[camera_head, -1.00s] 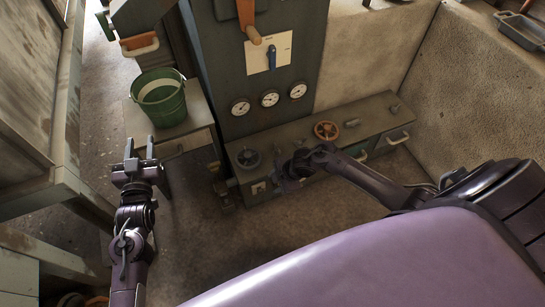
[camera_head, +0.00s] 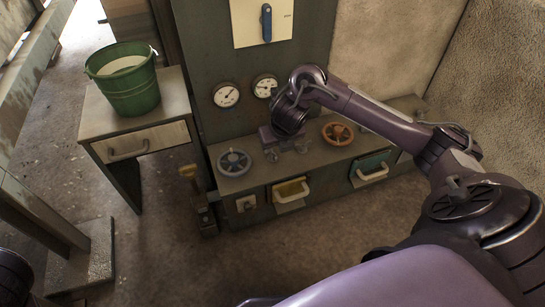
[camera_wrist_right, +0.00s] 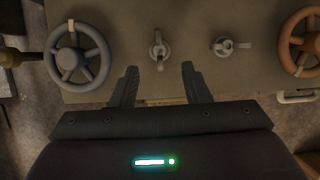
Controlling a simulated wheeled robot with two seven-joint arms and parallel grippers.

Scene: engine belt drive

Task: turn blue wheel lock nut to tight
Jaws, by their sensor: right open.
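The blue wheel (camera_head: 234,162) is a spoked handwheel on the left part of the low bench top; it also shows at the upper left of the right wrist view (camera_wrist_right: 77,55). A small grey winged nut (camera_wrist_right: 159,48) stands to its right. A second such nut (camera_wrist_right: 224,45) is farther right. My right gripper (camera_wrist_right: 157,76) is open and empty, its two fingers pointing at the first nut with a gap between. In the head view the right gripper (camera_head: 287,148) is just above the bench, right of the blue wheel. My left gripper is out of view.
An orange wheel (camera_head: 338,133) is on the bench right of my gripper. Gauges (camera_head: 226,95) and a panel with a blue lever (camera_head: 266,22) are behind. Yellow (camera_head: 290,190) and teal (camera_head: 370,168) drawers are in the bench front. A green bucket (camera_head: 127,82) stands on a side table at left.

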